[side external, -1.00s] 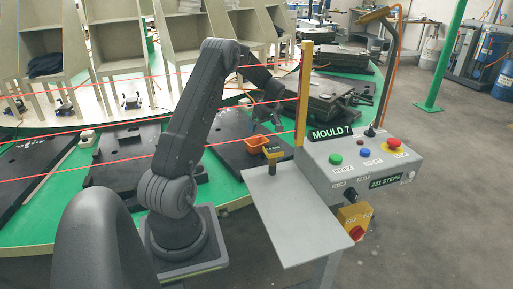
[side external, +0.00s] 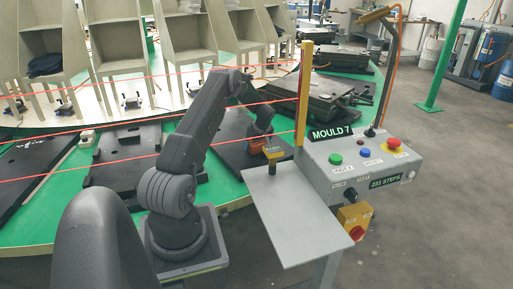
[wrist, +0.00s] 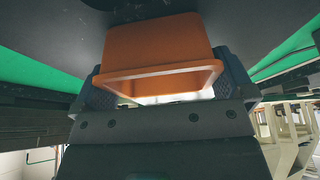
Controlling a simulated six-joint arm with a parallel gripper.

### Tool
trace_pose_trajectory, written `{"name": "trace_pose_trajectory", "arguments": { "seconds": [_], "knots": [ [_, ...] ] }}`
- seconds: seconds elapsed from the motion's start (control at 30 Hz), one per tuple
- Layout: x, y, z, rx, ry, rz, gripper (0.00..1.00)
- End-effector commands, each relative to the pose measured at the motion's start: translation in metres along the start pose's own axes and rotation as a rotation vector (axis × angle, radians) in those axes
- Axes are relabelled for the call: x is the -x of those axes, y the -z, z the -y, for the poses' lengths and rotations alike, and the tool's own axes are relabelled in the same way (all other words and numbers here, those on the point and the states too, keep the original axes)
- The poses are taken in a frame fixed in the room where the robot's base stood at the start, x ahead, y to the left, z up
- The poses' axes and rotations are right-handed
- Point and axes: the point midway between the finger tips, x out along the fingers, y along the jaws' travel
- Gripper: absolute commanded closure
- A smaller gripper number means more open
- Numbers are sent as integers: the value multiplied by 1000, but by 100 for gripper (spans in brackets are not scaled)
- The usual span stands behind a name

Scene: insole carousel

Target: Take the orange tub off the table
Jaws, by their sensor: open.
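The orange tub (wrist: 160,55) sits on a dark mould plate (side external: 228,158) on the green table. In the wrist view its open rim faces the camera and it stands between the two finger pads. My gripper (wrist: 165,90) is open, with one finger on each side of the tub. I cannot tell whether the pads touch it. In the side view my gripper (side external: 261,137) is low over the tub (side external: 256,148) and hides much of it.
A grey control box (side external: 350,165) marked MOULD 7 and a grey side shelf (side external: 295,215) stand close on the right. A yellow post (side external: 304,95) rises behind the shelf. Red lines cross the view. More dark moulds (side external: 117,155) lie on the green table.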

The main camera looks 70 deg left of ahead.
Motion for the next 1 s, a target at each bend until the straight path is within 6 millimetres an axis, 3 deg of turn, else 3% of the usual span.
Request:
{"name": "trace_pose_trajectory", "arguments": {
  "seconds": [0.2,0.53,0.83,1.0],
  "knots": [
    [0,0,0,0,0,-1,2],
    [0,0,0,0,0,0,33],
    [2,1,0,1,-1,-1,34],
    [15,7,0,2,-1,-2,34]
  ]
}}
